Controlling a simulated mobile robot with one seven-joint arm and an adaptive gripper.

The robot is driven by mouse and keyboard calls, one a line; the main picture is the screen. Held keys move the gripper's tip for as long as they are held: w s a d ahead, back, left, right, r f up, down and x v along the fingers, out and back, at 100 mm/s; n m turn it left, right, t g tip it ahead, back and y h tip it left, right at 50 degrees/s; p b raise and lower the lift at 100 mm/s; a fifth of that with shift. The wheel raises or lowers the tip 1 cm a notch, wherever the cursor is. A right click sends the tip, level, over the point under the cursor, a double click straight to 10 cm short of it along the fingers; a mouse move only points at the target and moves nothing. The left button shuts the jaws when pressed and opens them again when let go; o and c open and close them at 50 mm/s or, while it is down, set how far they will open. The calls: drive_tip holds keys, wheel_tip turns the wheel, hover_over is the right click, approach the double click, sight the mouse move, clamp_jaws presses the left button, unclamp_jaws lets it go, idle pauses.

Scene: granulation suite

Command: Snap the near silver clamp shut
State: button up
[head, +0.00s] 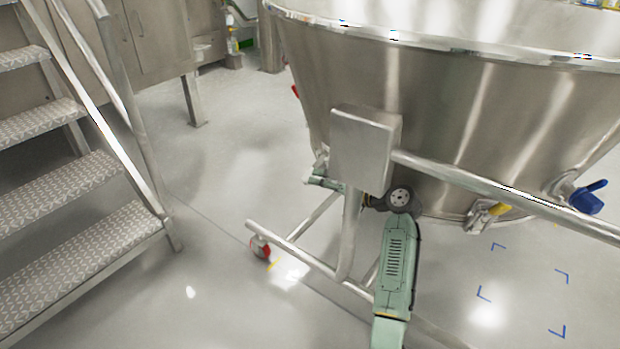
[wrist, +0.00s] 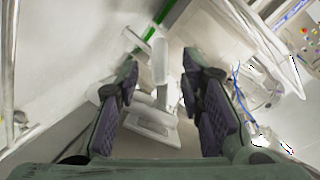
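A small silver clamp part (head: 321,157) shows on the lower left side of the steel vessel (head: 440,115), just left of a grey box. Its lever is too small and covered to tell whether it is open or shut. My gripper (head: 322,180) is right below it, partly hidden behind the vessel's post. In the wrist view my gripper (wrist: 162,98) is open, with its two dark pads well apart. Pale grey parts (wrist: 155,118) show between and beyond the fingers; I cannot tell whether they are the clamp. No grasp shows.
A grey box (head: 364,148) and a steel rail (head: 500,190) stand close to my arm. A yellow-handled clamp (head: 487,215) and a blue handle (head: 588,196) sit further right on the vessel. A caster (head: 260,247) is below. Metal stairs (head: 75,190) are left, with clear floor between.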

drive_tip(key=x, duration=0.5)
drive_tip(key=shift+w+a+f, duration=0.1)
drive_tip(key=shift+a, duration=0.05)
drive_tip(key=shift+c, duration=0.5)
clamp_jaws()
